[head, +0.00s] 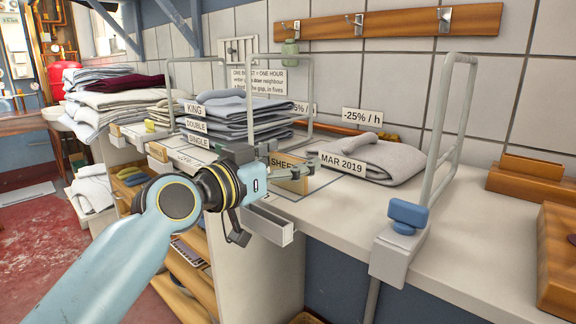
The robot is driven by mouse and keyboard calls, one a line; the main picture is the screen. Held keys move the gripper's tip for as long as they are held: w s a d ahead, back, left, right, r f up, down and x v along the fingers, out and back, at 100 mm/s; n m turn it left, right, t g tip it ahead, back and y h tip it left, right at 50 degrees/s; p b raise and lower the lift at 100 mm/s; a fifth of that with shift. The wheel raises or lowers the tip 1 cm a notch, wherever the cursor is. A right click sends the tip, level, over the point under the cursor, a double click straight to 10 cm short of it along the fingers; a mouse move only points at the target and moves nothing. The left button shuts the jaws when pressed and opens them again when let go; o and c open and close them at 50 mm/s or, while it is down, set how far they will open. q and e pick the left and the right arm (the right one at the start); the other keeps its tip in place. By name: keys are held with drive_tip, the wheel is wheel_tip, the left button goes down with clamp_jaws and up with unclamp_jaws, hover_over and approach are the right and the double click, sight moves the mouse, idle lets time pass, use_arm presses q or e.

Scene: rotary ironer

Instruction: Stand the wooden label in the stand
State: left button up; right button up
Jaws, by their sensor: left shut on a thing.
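My left gripper (302,177) reaches in from the left and is shut on a wooden label (291,172). The label's face reads "SHEE", with the rest of the word hidden by a finger. It is held upright above the front part of the counter. A small white open-topped holder (268,225), which looks like the stand, is fixed at the counter's front edge, below and to the left of the label. The gripper body partly covers the space behind the holder. My right gripper is not in view.
Similar holders with wooden labels (157,151) sit further left along the counter edge. Folded grey linen (372,157) with a "MAR 2019" card lies behind the gripper. A wire frame (446,135) with a blue clamp (407,214) stands to the right. Counter (345,212) between is clear.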

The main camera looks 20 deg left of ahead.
use_arm(q)
drive_tip(key=o, duration=0.9)
drive_tip(key=shift+f, duration=0.1)
drive_tip(key=shift+o, duration=0.2)
